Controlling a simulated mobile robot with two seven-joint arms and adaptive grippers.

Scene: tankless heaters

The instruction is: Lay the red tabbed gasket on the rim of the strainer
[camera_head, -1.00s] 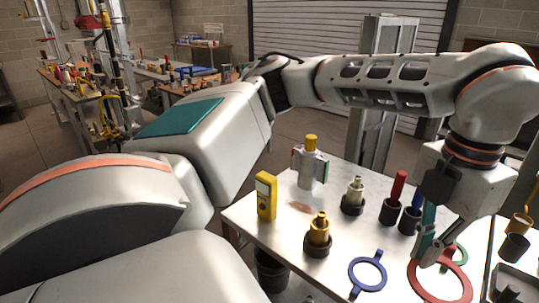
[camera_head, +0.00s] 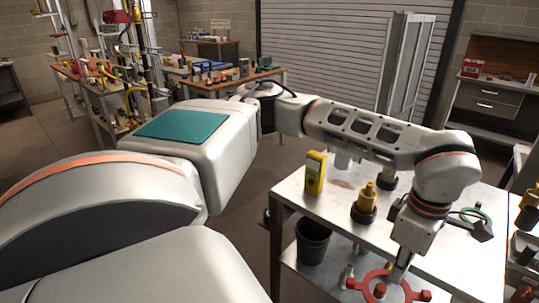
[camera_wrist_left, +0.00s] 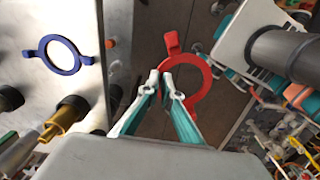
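The red tabbed gasket (camera_wrist_left: 208,82) is a flat ring with a tab, seen in the wrist view beyond my fingertips. My left gripper (camera_wrist_left: 162,77) is closed on the ring's near-left edge and holds it off the table, with floor behind it. In the head view my left gripper (camera_head: 398,268) points down at the table's front side, with the red gasket (camera_head: 378,275) at its tips, partly cut off by the bottom edge. I cannot pick out the strainer with certainty. My right gripper is not in view.
A yellow meter (camera_head: 315,173) and a brass fitting (camera_head: 365,203) in a dark holder stand on the steel table. A blue ring (camera_wrist_left: 41,52) lies on it, and a green ring (camera_head: 480,212) is at its right. A dark bucket (camera_head: 313,242) is below.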

